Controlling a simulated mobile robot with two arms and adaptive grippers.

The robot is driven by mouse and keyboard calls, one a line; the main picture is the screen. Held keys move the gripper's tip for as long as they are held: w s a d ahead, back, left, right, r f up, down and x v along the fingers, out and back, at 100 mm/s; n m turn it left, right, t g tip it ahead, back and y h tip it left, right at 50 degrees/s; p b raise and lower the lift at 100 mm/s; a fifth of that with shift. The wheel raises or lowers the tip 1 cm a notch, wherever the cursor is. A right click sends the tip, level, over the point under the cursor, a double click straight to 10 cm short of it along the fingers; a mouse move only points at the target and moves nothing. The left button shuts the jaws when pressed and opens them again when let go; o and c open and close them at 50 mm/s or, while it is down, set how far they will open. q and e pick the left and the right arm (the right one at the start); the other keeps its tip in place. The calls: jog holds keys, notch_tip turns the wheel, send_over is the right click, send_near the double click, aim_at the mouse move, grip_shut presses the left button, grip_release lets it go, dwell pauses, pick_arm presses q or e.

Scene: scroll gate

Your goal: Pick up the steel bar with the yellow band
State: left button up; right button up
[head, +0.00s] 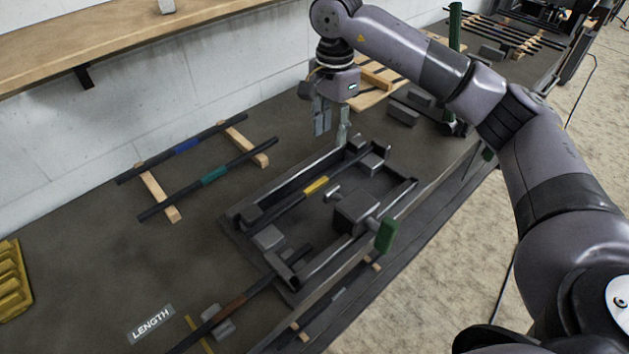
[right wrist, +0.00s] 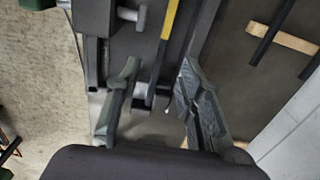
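The dark steel bar with the yellow band (head: 316,185) lies lengthwise in a dark metal fixture (head: 229,222) in the head view. In the right wrist view its yellow band (right wrist: 169,20) shows at the top, with the bar running down between my fingers. My right gripper (head: 332,132) is open and points down above the far end of the fixture. In the right wrist view its two fingers (right wrist: 152,95) are spread apart, and nothing is held between them. I cannot tell the exact height of the fingertips above the bar. My left gripper is not in view.
A blue-banded bar (head: 187,144) and a green-banded bar (head: 214,175) lie on wooden strips at left. A brown-banded bar (head: 232,304) lies near the LENGTH label (head: 151,323). Grey blocks (head: 403,114) stand behind the fixture. A shelf (head: 90,45) overhangs the back wall.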

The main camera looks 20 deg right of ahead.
jog(key=p, duration=0.1)
send_near(326, 177)
jog(key=f, duration=0.1)
jog(key=f+p, duration=0.1)
jog(key=f, duration=0.1)
jog(key=shift+s+d+f, duration=0.1)
jog(key=shift+s+f, duration=0.1)
jog(key=shift+s, duration=0.15)
jog(key=f, duration=0.1)
jog(key=f+p, duration=0.1)
jog(key=f, duration=0.1)
jog(key=f+p, duration=0.1)
jog(key=shift+w+f, duration=0.2)
jog(key=shift+w, duration=0.1)
jog(key=shift+f, duration=0.25)
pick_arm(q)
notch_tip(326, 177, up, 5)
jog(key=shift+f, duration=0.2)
pick_arm(e)
jog(key=shift+c, duration=0.4)
grip_shut()
